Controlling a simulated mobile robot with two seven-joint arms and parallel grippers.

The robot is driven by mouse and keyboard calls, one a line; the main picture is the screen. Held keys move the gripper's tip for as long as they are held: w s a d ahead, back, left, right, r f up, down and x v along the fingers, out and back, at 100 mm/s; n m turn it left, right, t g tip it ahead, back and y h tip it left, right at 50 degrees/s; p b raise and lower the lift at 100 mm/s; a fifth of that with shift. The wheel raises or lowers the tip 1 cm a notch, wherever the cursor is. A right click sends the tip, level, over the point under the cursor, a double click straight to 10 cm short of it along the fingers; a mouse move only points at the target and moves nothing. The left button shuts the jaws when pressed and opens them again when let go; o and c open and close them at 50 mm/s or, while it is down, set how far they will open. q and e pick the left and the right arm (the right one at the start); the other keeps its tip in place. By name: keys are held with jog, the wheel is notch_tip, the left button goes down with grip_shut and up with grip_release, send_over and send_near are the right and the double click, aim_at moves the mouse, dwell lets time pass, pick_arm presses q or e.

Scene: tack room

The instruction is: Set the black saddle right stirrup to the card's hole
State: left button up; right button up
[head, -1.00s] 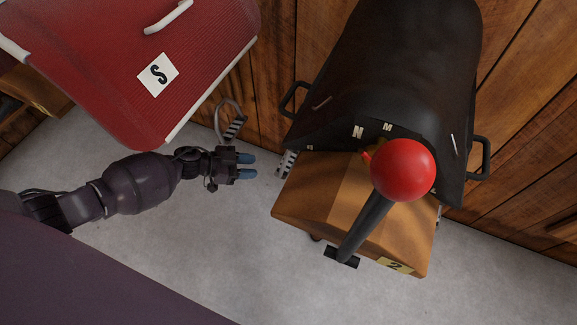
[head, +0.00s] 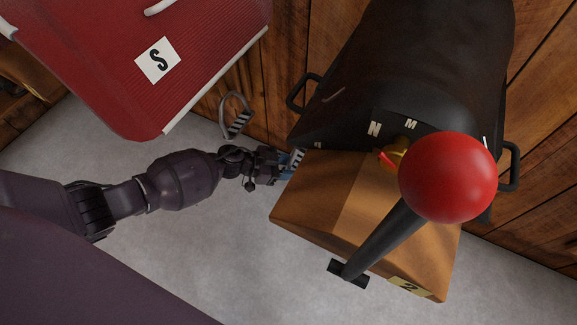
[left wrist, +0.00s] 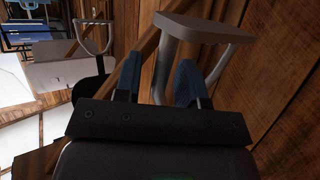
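The black saddle (head: 440,60) sits on a wooden rack (head: 330,195). White tags on its edge read N (head: 375,129) and M (head: 411,124). A stirrup with a striped tread (head: 298,158) hangs at the saddle's left side in the head view, partly hidden by my left gripper (head: 287,165). In the left wrist view, my left gripper (left wrist: 158,82) has its blue fingers apart. A grey stirrup (left wrist: 200,28) fills the view ahead, and one of its side bars runs between the fingers; contact cannot be told. My right gripper is not in view.
A yellow plate (head: 408,286) reads 2. Plank walls lie behind.

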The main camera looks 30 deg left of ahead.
aim_at(291, 162)
pick_arm(q)
grip_shut()
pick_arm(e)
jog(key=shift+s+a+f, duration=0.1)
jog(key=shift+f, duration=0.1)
pick_arm(q)
jog(key=shift+r, duration=0.15)
jog(key=r, duration=0.1)
jog(key=r+p, duration=0.1)
jog(key=p, duration=0.1)
jog(key=shift+w+d+r, duration=0.15)
jog(key=shift+d+r, duration=0.1)
jog(key=shift+r, duration=0.15)
jog(key=shift+d+r+p, duration=0.1)
jog(key=shift+r+p, duration=0.15)
jog(key=shift+p, duration=0.25)
jog(key=shift+f, duration=0.1)
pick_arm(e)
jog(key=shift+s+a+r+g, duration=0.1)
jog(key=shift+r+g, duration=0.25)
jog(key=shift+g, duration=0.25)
pick_arm(q)
jog(key=shift+s+f, duration=0.15)
jog(key=shift+s, duration=0.05)
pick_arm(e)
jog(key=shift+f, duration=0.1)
